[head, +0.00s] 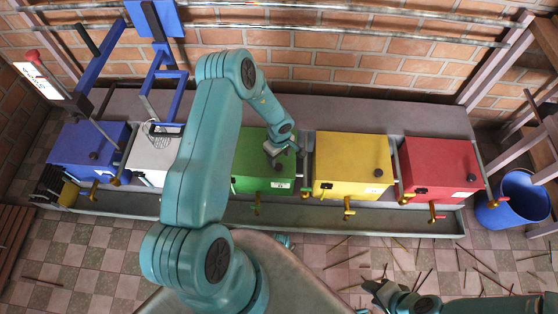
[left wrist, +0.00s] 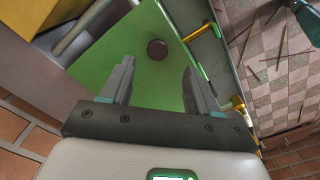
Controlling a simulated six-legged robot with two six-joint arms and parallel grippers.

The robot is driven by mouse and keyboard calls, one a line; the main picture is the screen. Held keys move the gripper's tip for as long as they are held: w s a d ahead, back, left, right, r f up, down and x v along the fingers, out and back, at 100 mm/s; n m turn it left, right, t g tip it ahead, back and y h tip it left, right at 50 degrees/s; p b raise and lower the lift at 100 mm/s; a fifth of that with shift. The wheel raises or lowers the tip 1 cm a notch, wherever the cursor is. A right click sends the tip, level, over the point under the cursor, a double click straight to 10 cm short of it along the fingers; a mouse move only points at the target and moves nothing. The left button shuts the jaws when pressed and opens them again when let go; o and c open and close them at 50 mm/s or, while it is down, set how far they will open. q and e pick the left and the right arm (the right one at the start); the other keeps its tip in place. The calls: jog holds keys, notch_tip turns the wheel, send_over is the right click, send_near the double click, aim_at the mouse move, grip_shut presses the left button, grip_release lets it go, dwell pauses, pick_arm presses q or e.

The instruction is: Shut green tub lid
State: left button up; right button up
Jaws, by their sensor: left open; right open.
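The green tub (head: 262,186) stands in the middle of the row, its left part partly covered by my left arm. Its green lid (head: 250,150) looks flat on top, with a dark round knob near the front. In the left wrist view the lid (left wrist: 130,40) fills the middle, and the knob (left wrist: 157,50) lies just beyond my fingertips. My left gripper (head: 284,151) is open above the lid, pointing at the knob; its two fingers also show in the left wrist view (left wrist: 157,78). Whether they touch the lid I cannot tell. My right gripper (head: 374,291) is open and empty over the floor.
Blue (head: 88,143), white (head: 152,153), yellow (head: 350,160) and red (head: 440,165) tubs share the grey trough (head: 390,220). The blue and white tubs have blue frames above. A blue bucket (head: 515,205) stands right. Thin sticks litter the tiled floor. A brick wall with pipes closes the back.

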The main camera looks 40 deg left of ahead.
pick_arm(q)
notch_tip(320, 180, up, 9)
jog(key=p, duration=0.2)
jog(key=shift+r+p, duration=0.15)
jog(key=shift+p, duration=0.15)
jog(key=shift+d, duration=0.1)
jog(key=s+d+m+h, duration=0.1)
jog(key=s+d+m, duration=0.4)
jog(key=d, duration=0.3)
jog(key=s+d+r+m+h, duration=0.1)
jog(key=s+d+m+h, duration=0.1)
jog(key=s+d+m, duration=0.5)
jog(key=s+d+m+h, duration=0.1)
jog(key=s+d+m, duration=0.25)
jog(key=d, duration=0.65)
notch_tip(320, 180, up, 14)
jog(key=p, duration=1.3)
jog(key=shift+a+f, duration=0.25)
jog(key=shift+w+n, duration=0.15)
jog(key=shift+n, duration=0.1)
